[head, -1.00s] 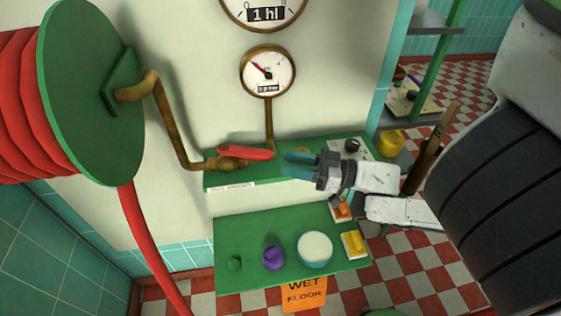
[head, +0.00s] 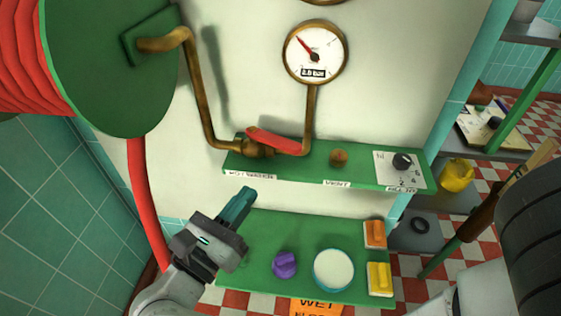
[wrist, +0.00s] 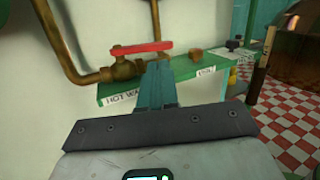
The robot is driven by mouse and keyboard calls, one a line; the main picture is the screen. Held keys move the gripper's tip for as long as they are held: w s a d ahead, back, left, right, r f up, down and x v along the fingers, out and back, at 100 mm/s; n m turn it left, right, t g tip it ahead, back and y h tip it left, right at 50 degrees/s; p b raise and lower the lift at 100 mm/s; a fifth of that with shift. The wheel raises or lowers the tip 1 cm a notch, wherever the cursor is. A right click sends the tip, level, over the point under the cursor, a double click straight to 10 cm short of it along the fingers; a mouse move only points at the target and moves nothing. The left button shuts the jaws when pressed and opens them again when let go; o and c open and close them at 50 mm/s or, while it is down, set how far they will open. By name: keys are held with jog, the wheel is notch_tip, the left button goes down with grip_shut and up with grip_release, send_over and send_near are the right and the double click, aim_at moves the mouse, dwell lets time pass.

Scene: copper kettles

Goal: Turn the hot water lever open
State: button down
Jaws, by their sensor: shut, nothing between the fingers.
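The hot water lever (head: 277,140) is a red handle on a brass valve (head: 256,151), above the label on the upper green shelf (head: 300,170). It lies nearly along the pipe, tilted down slightly to the right. In the wrist view the red lever (wrist: 142,48) lies nearly level, just beyond my fingertips. My gripper (head: 243,197) is shut and empty, below and to the left of the lever in the head view, in front of the lower shelf. The wrist view shows its teal fingers (wrist: 157,82) together, below the lever and not visibly touching it.
A pressure gauge (head: 315,52) is above the lever. A brown knob (head: 339,157) and a dial (head: 402,162) are to the right. The lower green shelf (head: 300,222) holds a purple knob (head: 284,264), a white-topped round thing (head: 334,269) and sponges. A red hose (head: 148,200) hangs at left.

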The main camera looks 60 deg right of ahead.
jog(key=w+a+y, duration=0.1)
jog(key=a+y, duration=0.1)
jog(key=p, duration=0.3)
send_near(281, 149)
jog(key=shift+t, duration=0.3)
jog(key=d, duration=0.5)
jog(key=shift+s+d, duration=0.25)
jog(key=shift+s, duration=0.1)
jog(key=shift+d+f+p, duration=0.1)
jog(key=shift+d+p, duration=0.25)
jog(key=shift+d, duration=0.3)
